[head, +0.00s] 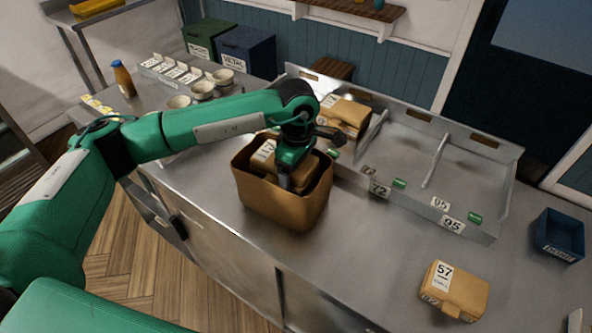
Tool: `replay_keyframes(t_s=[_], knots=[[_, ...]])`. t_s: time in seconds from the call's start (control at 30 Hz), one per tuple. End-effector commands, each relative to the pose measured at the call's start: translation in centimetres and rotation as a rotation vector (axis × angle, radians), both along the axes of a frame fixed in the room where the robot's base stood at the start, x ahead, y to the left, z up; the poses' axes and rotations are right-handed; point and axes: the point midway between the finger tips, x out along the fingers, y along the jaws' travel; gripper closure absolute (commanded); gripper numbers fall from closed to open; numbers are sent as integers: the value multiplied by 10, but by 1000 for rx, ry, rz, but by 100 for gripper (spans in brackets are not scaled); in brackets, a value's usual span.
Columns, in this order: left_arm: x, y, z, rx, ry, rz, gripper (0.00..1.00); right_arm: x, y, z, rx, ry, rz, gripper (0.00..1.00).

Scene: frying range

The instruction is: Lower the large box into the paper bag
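The brown paper bag (283,208) stands open and upright on the steel counter, near the middle of the head view. A tan box (262,152) with a white label is inside the bag's mouth, its top showing near the rim. My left gripper (285,182) points down into the bag, over the box. Its fingertips are partly hidden by the bag and box, so I cannot tell whether they grip the box or are apart from it. My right gripper is not in view.
A steel divided tray (405,150) with numbered tags lies behind the bag, with more tan boxes (345,114) in its left section. A box labelled 57 (455,290) and a blue bin (559,235) stand at right. Bowls (202,90) and a bottle (123,79) stand at back left.

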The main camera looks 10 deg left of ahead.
Motion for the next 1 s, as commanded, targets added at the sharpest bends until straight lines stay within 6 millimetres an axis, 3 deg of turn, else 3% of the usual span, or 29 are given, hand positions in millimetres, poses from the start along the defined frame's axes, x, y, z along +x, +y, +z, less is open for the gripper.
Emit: replay_keyframes(t_s=[0.8, 0.83, 0.9, 1.0], knots=[[0, 0, -6, 0, -1, 0, 48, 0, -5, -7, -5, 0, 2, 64], [0, 0, -7, 0, -1, 0, 16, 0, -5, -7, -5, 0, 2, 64], [0, 0, -7, 0, -1, 0, 2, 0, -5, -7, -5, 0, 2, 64], [0, 0, -7, 0, -1, 0, 0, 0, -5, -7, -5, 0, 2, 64]])
